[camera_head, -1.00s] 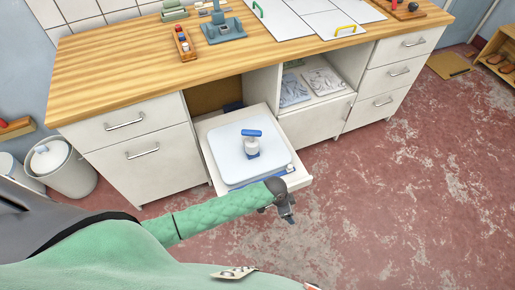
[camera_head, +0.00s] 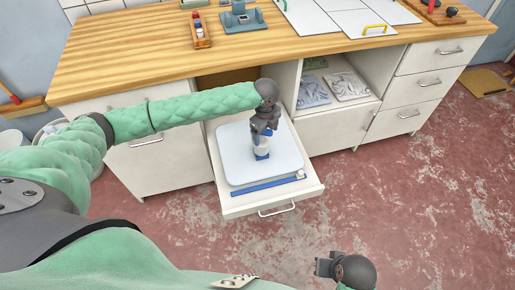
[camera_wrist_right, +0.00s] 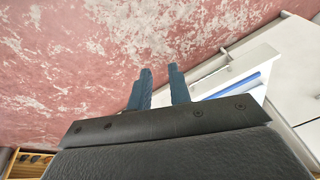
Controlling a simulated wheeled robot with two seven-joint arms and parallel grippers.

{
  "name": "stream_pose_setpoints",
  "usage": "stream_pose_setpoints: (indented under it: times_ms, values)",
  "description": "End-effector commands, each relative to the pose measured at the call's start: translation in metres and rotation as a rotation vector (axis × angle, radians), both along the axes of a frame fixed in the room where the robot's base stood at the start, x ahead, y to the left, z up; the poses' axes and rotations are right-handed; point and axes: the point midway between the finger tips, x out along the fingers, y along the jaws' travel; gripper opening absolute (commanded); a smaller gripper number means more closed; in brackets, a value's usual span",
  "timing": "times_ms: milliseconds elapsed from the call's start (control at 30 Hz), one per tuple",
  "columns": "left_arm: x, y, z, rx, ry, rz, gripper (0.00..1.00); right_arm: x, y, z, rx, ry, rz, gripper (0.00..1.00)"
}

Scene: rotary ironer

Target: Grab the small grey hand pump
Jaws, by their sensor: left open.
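The small hand pump (camera_head: 262,154), pale grey with blue parts, stands on a white square pad (camera_head: 233,160) in the pulled-out drawer. My left gripper (camera_head: 263,132) is right above it, pointing down, open, and hides the pump's top. I cannot tell whether the fingers touch the pump. My right gripper (camera_head: 323,267) is low over the floor in front of the drawer. In the right wrist view its two blue fingers (camera_wrist_right: 159,88) stand apart with nothing between them.
The drawer (camera_head: 312,188) has a blue strip (camera_head: 264,187) along its front. The wooden worktop (camera_head: 150,55) overhangs behind, with a blue-grey device (camera_head: 243,20) and a small wooden tray (camera_head: 200,30) on it. The red floor (camera_head: 420,210) to the right is clear.

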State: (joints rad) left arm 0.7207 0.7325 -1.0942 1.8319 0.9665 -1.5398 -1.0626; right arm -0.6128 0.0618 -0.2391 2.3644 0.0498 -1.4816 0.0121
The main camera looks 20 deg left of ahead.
Motion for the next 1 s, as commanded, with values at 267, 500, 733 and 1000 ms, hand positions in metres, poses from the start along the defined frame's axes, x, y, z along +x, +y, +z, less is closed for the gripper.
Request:
stream_pose_setpoints:
  times_ms: [267,500,733,1000]
  values:
    - [0.008,0.019,0.02,0.036,0.011,-0.084,0.79,0.0,-0.002,0.015,0.004,0.004,0.008,0.2]
    - [0.007,0.019,0.001,0.036,0.014,-0.084,0.79,-0.001,-0.006,0.021,-0.004,0.013,0.005,0.2]
    - [0.007,0.017,-0.014,0.037,0.012,-0.084,0.79,-0.004,-0.01,0.027,-0.016,0.027,0.001,0.2]
    - [0.006,0.014,-0.05,0.037,0.012,-0.084,0.79,-0.009,-0.022,0.043,-0.042,0.056,-0.012,0.2]
